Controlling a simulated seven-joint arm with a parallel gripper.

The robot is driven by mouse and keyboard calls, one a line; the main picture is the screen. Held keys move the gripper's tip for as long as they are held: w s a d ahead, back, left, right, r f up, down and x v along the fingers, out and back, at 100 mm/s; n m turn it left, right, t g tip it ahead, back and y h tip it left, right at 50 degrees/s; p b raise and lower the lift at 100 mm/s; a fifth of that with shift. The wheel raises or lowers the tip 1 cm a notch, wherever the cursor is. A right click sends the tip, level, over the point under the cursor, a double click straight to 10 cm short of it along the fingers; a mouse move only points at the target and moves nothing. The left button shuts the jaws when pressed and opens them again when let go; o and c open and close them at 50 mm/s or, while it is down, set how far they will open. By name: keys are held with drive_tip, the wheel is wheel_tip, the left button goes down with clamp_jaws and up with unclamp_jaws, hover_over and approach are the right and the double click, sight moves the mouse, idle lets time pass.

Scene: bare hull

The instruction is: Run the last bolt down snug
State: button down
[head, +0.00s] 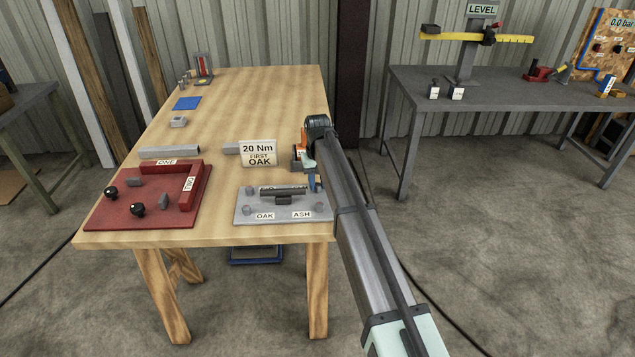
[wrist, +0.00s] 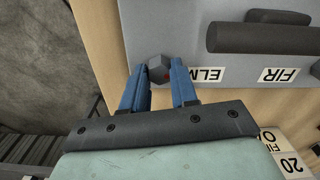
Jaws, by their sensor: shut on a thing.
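The grey plate (head: 284,209) lies at the front right of the wooden bench, with OAK (head: 264,216) and ASH (head: 302,214) labels along its near edge. A dark bar on a block stands across its middle. Bolt heads show near its corners, including one near OAK (head: 249,206) and one near ASH (head: 321,206). In the head view my gripper (head: 313,182) is at the plate's far right corner.
A placard (head: 258,154) reading "20 Nm FIRST OAK" stands behind the plate. A red fixture (head: 120,211) with black knobs lies to the left. A grey bar (head: 170,152) lies behind it. The bench's right edge is close to my gripper.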

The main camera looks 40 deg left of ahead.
sight(318, 184)
drive_tip(key=m, duration=0.4)
drive_tip(key=shift+m, duration=0.3)
drive_tip(key=m, duration=0.3)
drive_tip(key=shift+m, duration=0.3)
drive_tip(key=m, duration=0.4)
drive_tip(key=shift+m, duration=1.8)
drive_tip(key=c, duration=0.9)
unclamp_jaws()
drive_tip(key=shift+o, duration=0.2)
drive_tip(key=shift+r, duration=0.1)
wheel_tip(318, 184, up, 14)
drive_tip(key=shift+f, duration=0.2)
